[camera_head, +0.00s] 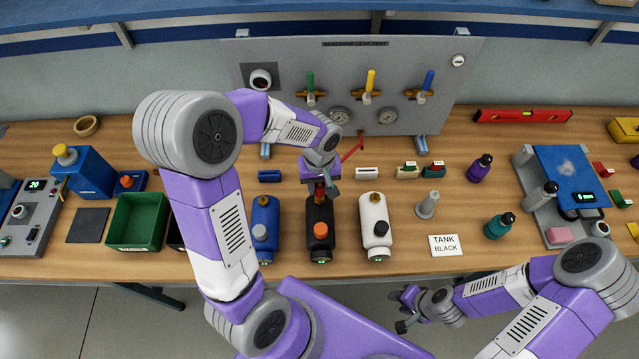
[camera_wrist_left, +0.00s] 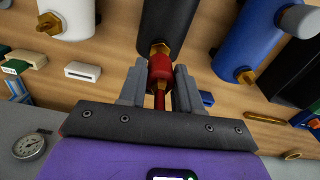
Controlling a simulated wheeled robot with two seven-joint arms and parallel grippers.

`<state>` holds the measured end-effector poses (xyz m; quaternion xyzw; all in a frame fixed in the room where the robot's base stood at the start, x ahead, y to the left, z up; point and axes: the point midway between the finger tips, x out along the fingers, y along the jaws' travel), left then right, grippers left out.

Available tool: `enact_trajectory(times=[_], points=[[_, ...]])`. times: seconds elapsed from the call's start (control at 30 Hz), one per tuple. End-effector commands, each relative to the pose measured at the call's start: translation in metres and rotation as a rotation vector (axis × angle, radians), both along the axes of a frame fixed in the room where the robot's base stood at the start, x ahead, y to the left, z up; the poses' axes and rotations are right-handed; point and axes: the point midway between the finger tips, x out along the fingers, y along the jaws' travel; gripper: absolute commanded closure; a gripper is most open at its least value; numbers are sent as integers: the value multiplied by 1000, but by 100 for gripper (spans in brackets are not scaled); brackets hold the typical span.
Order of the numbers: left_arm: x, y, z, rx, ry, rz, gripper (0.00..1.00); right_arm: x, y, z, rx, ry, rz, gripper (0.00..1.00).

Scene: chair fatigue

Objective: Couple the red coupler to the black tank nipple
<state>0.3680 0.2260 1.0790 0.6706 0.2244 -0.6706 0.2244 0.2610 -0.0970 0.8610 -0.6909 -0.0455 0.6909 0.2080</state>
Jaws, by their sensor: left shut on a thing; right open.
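The black tank (camera_head: 320,238) lies on the bench between a blue and a white tank, an orange cap on it. In the left wrist view the black tank (camera_wrist_left: 166,22) has a brass nipple (camera_wrist_left: 160,48) pointing toward my gripper. My left gripper (camera_wrist_left: 160,85) is shut on the red coupler (camera_wrist_left: 160,68), which is in line with the nipple and meets its end; whether it is locked on cannot be told. In the head view my left gripper (camera_head: 320,186) is at the tank's far end and hides most of the coupler. My right gripper (camera_head: 405,310) is open and empty, in front of the bench.
A red hose (camera_head: 352,149) runs toward the gauge panel (camera_head: 400,60) behind. A "TANK BLACK" card (camera_head: 444,245) and a grey post (camera_head: 428,206) are to the right.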

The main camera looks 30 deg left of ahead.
Motion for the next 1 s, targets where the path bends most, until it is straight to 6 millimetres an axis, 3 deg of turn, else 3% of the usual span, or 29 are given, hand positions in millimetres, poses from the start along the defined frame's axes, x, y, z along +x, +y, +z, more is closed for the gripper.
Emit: enact_trajectory(times=[0.93,0.97,1.0], points=[[0,0,-25,0,0,0,100,0,0,-24,0,0,0,57],[0,0,-24,0,0,0,64,0,0,-23,0,0,0,57],[0,0,-24,0,0,0,58,0,0,-23,0,0,0,57]])
